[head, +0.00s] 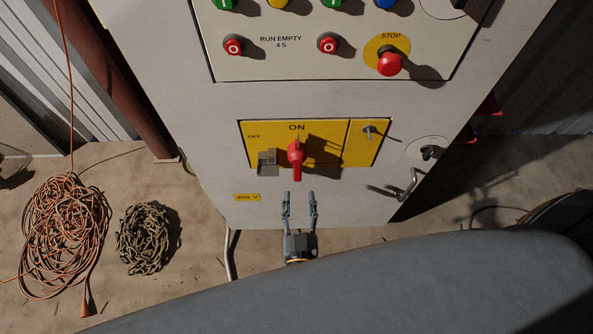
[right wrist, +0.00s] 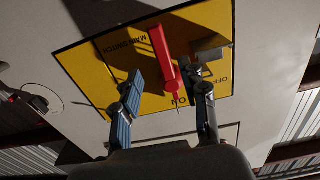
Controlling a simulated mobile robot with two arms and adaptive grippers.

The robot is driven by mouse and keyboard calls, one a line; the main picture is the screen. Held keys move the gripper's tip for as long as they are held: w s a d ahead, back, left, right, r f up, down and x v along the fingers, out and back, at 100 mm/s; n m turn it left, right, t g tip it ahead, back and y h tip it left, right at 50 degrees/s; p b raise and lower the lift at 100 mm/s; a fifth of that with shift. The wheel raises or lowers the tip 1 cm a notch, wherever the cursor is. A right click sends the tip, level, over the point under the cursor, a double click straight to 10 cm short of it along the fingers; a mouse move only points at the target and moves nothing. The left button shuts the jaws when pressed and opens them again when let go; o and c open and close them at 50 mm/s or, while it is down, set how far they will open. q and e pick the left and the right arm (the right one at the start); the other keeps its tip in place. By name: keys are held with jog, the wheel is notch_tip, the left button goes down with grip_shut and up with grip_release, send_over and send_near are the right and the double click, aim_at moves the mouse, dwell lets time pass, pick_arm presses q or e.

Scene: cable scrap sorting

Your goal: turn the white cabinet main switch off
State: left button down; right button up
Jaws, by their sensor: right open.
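The white cabinet (head: 215,130) stands ahead, with a yellow main switch plate (head: 330,150) low on its front. The red switch handle (head: 296,158) has its pointer up at ON; OFF is marked at upper left. My right gripper (head: 300,200) is open and empty, just below the plate in the head view. In the right wrist view, the red handle (right wrist: 163,58) shows between the two spread fingers (right wrist: 164,76), with no clear contact. That view shows the plate (right wrist: 95,65) upside down. My left gripper is not in view.
A grey block (head: 267,161) sits left of the handle, and a small key-like knob (head: 369,131) right of it. Push buttons and a red stop button (head: 389,64) are above. A door handle (head: 410,186) juts out at right. Orange cable (head: 65,235) and chain (head: 146,238) lie on the floor.

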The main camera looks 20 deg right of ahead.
aim_at(298, 175)
jog(key=b+x, duration=0.1)
jog(key=x, duration=0.6)
jog(key=shift+w+f, duration=0.1)
jog(key=shift+w, duration=0.35)
jog(key=shift+w+d+b, duration=0.15)
jog(key=shift+w+b, duration=0.15)
jog(key=shift+w, duration=0.25)
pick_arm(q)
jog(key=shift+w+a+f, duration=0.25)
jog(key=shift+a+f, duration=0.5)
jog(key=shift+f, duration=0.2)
pick_arm(e)
grip_shut()
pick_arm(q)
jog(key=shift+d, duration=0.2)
